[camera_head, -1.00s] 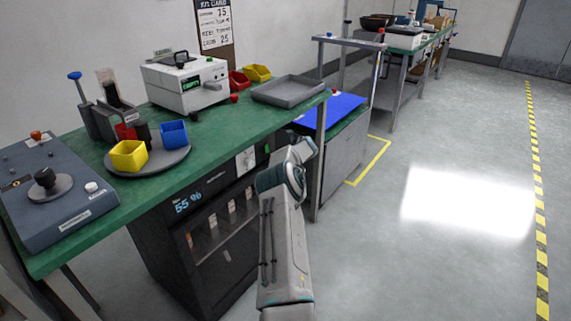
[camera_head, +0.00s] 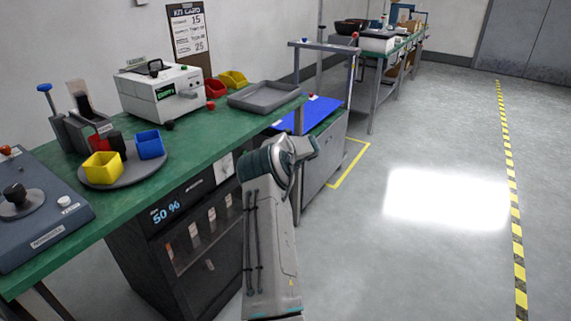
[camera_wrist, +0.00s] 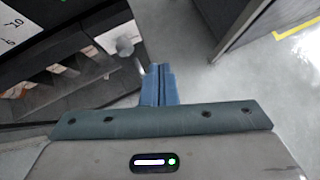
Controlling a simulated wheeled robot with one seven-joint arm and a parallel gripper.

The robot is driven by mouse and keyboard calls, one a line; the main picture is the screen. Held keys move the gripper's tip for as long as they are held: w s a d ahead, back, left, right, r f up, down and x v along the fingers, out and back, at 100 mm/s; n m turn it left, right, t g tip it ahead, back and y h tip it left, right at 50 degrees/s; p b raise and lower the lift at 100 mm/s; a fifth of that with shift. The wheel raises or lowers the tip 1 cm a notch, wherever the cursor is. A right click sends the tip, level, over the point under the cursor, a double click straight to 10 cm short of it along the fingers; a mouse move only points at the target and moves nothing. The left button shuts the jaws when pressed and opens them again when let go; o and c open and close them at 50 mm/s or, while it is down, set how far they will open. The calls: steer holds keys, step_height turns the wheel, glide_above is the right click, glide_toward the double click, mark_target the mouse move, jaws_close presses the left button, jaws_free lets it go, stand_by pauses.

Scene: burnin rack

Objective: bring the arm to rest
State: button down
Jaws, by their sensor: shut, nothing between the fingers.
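My gripper (camera_wrist: 159,84) shows in the wrist view with its two blue fingers shut together and nothing between them. It points past the dark cabinet's front toward the floor. In the head view my arm is raised and bent in front of the bench, and the arm hides the gripper's fingers. The dark cabinet (camera_head: 139,246) under the bench has a glass front with several slots behind it and a display that reads 50 %. It also shows at the left of the wrist view (camera_wrist: 70,112), close beside the gripper.
The green bench (camera_head: 207,134) carries a grey tray (camera_head: 268,94), a white instrument (camera_head: 160,92), a round plate (camera_head: 124,173) with yellow and blue bins, and a control box (camera_head: 40,225). A blue mat (camera_head: 311,112) lies beyond. Open floor (camera_head: 420,265) lies to the right.

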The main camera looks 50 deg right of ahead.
steer(key=shift+d+v, duration=0.25)
steer(key=shift+v, duration=0.85)
steer(key=shift+s, duration=0.1)
steer(key=w+a+r+m+t+h+p, duration=0.15)
steer(key=a+r+m, duration=0.3)
steer(key=r, duration=0.45)
steer(key=w+a+r+m+h+p, duration=0.1)
steer(key=a+r+m+h+p, duration=0.1)
steer(key=a+r+m, duration=0.35)
steer(key=w+a+r+m+t+h+p, duration=0.15)
steer(key=r+m, duration=0.45)
steer(key=r, duration=0.6)
steer(key=s+a+r+m+g+y+p, duration=0.15)
steer(key=s+a+m, duration=0.3)
steer(key=a, duration=0.45)
steer(key=s+a+r+m+g+p, duration=0.2)
steer(key=s+a+m, duration=0.25)
steer(key=a, duration=0.45)
steer(key=s+a+r+m+g+y+p, duration=0.15)
steer(key=s+a+m, duration=0.3)
steer(key=a, duration=0.45)
steer(key=s+a+f+m+g+y+p, duration=0.3)
steer(key=s+a+m+g, duration=0.1)
steer(key=s+a, duration=1.4)
steer(key=shift+s+f+y, duration=0.2)
steer(key=shift+s+y, duration=0.2)
